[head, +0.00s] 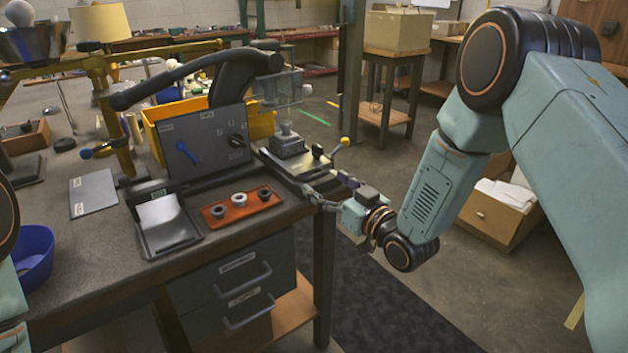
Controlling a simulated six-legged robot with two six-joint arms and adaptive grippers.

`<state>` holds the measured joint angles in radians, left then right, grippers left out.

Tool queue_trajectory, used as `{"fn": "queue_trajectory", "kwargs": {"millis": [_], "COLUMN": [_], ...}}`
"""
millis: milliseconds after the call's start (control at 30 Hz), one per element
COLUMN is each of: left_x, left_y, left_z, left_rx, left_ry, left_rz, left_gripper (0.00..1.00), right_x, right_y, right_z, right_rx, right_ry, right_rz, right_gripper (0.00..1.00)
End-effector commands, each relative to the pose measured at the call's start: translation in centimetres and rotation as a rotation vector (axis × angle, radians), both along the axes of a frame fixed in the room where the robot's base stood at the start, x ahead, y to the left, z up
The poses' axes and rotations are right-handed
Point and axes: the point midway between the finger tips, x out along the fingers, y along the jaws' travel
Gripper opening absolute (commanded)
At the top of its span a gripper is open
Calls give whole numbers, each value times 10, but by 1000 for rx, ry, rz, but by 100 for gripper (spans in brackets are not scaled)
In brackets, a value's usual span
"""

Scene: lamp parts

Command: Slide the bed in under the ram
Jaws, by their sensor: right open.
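The press is a dark machine with a curved arm (245,75) and a clear guard (282,88) at the bench's right end. The ram is hard to make out behind the guard. The bed (310,163) looks like a low, dark plate with a pale top, reaching toward the bench's right edge. A grey block (287,145) sits at its back, below the guard. A yellow-knobbed lever (345,141) rises at its right side. My right gripper (322,188) is open at the bed's near end; I cannot tell whether it touches. My left gripper is out of view.
A control panel (205,145) stands left of the bed, before a yellow bin (262,124). A red tray (242,206) with small round parts and a black tray (165,222) lie in front. A blue bowl (32,258) is far left.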

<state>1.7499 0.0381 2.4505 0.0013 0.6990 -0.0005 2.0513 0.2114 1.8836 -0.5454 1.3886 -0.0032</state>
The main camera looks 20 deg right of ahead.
Motion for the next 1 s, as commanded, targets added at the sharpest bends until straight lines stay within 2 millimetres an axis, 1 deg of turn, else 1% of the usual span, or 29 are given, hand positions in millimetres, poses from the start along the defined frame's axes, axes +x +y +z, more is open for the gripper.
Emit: {"fn": "queue_trajectory", "kwargs": {"millis": [33, 100, 300, 433, 667, 767, 1000], "left_x": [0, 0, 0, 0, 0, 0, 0], "left_y": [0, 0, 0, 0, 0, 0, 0], "left_z": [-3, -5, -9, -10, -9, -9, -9], "left_rx": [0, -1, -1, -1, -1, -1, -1], "left_ry": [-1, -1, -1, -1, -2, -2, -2], "left_rz": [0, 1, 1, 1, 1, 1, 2], "left_gripper": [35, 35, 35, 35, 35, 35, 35], "right_x": [8, 19, 39, 43, 42, 42, 42], "right_y": [3, 6, 14, 16, 18, 18, 19], "right_z": [-2, -2, -2, -2, -1, -1, -1], "right_rx": [-3, -3, -1, 0, 1, 1, 0], "right_ry": [-1, -1, 2, 4, 4, 4, 3], "right_rz": [3, 2, 0, -1, -1, -1, 1], "right_gripper": [77, 77, 77, 77, 77, 70, 50]}}
